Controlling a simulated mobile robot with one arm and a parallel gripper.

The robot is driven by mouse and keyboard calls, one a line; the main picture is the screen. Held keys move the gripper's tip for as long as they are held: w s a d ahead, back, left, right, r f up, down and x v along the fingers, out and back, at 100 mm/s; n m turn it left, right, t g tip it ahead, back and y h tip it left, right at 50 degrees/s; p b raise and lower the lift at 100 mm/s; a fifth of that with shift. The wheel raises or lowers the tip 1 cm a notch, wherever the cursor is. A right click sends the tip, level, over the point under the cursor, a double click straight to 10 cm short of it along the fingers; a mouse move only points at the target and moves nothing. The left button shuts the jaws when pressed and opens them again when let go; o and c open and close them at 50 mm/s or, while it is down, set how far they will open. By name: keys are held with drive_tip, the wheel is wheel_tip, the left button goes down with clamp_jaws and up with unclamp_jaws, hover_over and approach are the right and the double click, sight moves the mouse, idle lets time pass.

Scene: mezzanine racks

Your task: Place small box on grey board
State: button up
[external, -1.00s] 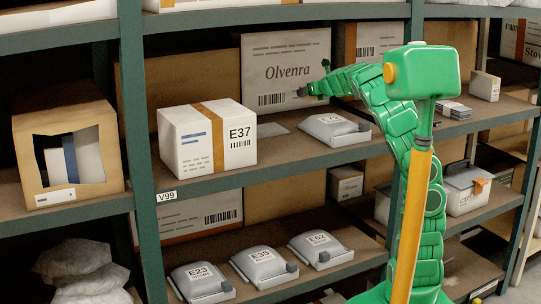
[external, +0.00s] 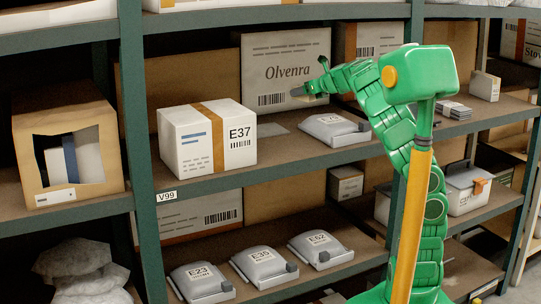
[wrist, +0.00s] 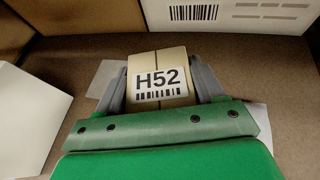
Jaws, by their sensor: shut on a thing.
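A flat grey board (external: 272,130) lies on that shelf between the E37 box and a grey parcel. In the wrist view, a pale flat piece, likely this board (wrist: 106,78), shows left of the held box, partly hidden by it.
The white E37 box (external: 207,140) stands left of the board, and the grey parcel (external: 334,130) lies to its right. A rack upright (external: 137,120) is further left. Bare shelf shows around the board.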

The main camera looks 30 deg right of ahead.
drive_tip(key=s+a+n+g+y, duration=0.2)
drive_tip(key=a+n+y, duration=0.1)
drive_tip(key=a, duration=0.3)
drive_tip(key=s+a+n+g+y, duration=0.1)
drive_tip(key=s+a+n+y, duration=0.2)
drive_tip(key=a, duration=0.3)
hover_over(258, 132)
drive_tip(key=w, duration=0.2)
drive_tip(key=f, duration=0.9)
drive_tip(key=shift+s, duration=0.2)
drive_tip(key=shift+w+f, duration=0.1)
drive_tip(key=shift+f, duration=1.45)
drive_tip(key=shift+f, duration=0.15)
drive_tip(key=o, duration=1.1)
drive_tip(key=shift+c, duration=0.2)
